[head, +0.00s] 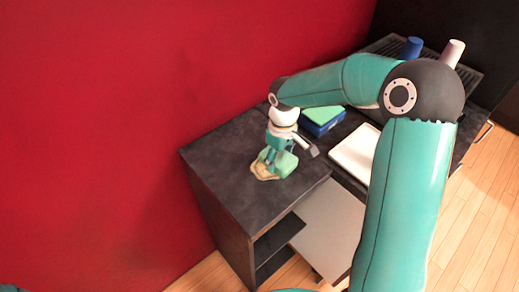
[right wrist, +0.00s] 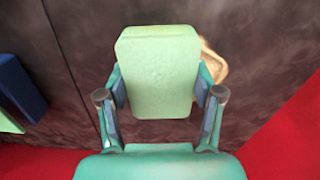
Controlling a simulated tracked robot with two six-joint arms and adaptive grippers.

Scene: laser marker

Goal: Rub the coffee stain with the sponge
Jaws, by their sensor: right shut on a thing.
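The light green sponge (head: 285,164) is held in my right gripper (head: 270,158) over the dark tabletop. In the right wrist view the sponge (right wrist: 158,70) sits between the two fingers of the right gripper (right wrist: 160,95). The tan coffee stain (head: 263,171) lies on the tabletop under and beside the sponge; its edge also shows right of the sponge in the right wrist view (right wrist: 213,62). The sponge hides part of the stain. I cannot tell whether the sponge touches the tabletop. My left gripper is not in view.
A blue box with a green top (head: 322,120) stands behind the gripper. A white tray (head: 355,152) lies to its right. A blue cup (head: 411,48) and a pale pink cup (head: 452,53) stand on a dark rack at the back. The tabletop's left part (head: 222,160) is clear, beside a red wall.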

